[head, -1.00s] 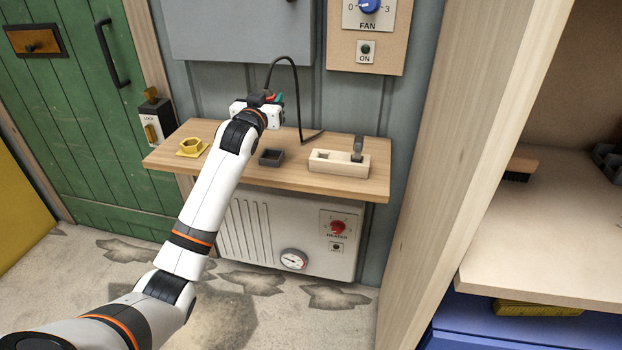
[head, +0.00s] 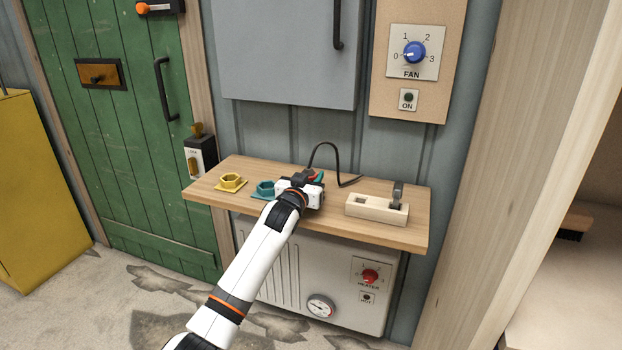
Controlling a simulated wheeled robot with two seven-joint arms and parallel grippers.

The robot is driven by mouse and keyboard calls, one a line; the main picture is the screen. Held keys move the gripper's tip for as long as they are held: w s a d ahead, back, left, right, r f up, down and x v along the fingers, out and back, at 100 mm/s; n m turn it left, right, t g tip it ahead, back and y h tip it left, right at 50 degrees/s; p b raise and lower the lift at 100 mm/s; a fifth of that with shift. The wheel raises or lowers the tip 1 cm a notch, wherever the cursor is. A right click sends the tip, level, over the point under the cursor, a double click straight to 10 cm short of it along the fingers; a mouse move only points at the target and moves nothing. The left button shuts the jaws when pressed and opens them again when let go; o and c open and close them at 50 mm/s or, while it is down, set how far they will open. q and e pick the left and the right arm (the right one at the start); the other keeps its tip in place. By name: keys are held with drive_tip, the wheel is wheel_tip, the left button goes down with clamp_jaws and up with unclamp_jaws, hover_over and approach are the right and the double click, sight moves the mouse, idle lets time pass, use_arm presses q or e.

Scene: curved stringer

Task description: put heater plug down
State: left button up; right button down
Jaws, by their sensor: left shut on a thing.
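My left gripper (head: 308,178) is low over the middle of the wooden shelf, seen from behind its wrist. It is shut on the heater plug, which is mostly hidden by the hand; small teal and red-orange bits show at the fingers. The plug's black cable (head: 324,145) arcs up from behind the gripper and comes down to the shelf on the right. I cannot tell whether the plug touches the shelf (head: 232,205). My right gripper is not in view.
A yellow hexagonal holder (head: 231,183) and a teal one (head: 264,190) sit left of the gripper. A pale wooden block (head: 377,208) with a dark upright lever stands to the right. The heater (head: 300,275) is below, and a grey cabinet (head: 285,60) hangs above.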

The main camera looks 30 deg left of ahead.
use_arm(q)
drive_tip(key=shift+f, duration=0.15)
drive_tip(key=o, duration=1)
